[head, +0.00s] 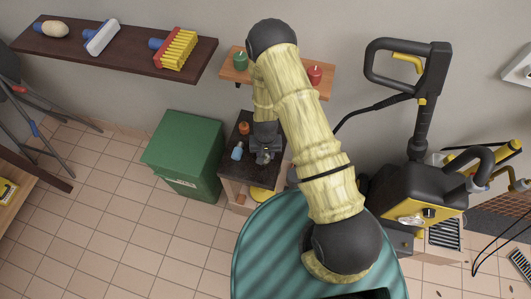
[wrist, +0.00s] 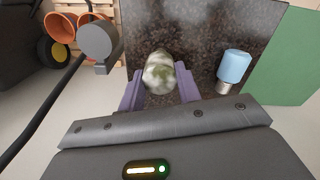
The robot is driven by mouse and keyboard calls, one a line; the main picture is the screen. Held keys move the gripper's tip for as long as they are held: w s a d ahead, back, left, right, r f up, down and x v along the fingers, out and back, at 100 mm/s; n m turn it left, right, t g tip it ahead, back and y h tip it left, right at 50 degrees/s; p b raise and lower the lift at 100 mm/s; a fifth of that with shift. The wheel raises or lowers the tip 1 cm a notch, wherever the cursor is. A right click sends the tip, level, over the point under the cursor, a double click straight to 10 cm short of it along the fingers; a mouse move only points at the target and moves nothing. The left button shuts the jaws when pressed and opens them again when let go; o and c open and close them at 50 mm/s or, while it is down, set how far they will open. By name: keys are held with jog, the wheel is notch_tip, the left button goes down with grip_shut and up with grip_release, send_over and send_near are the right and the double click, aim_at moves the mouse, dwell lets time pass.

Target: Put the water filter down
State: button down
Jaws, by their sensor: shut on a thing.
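My gripper (wrist: 159,90) is over the dark speckled top of a small stand (wrist: 205,25). Its two purple fingers are shut on a rounded, mottled white-and-green thing (wrist: 159,73), which I take to be the water filter. I cannot tell whether it touches the top. In the head view my gripper (head: 264,155) is low over the stand (head: 232,165), with the arm reaching down from above, and the held thing is too small to make out clearly.
An orange item (head: 244,128) is at the back. A green bin (head: 182,150) is left of the stand. A dark hose with a grey end (wrist: 97,40) is left of my gripper.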

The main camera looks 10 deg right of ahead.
aim_at(266, 154)
jog(key=shift+f+b, duration=0.45)
jog(key=shift+f, duration=0.1)
jog(key=c, duration=1)
grip_release()
jog(key=shift+r, duration=0.15)
jog(key=shift+r+p, duration=0.6)
notch_tip(266, 154, up, 12)
jog(key=b, duration=0.2)
jog(key=shift+f, duration=0.15)
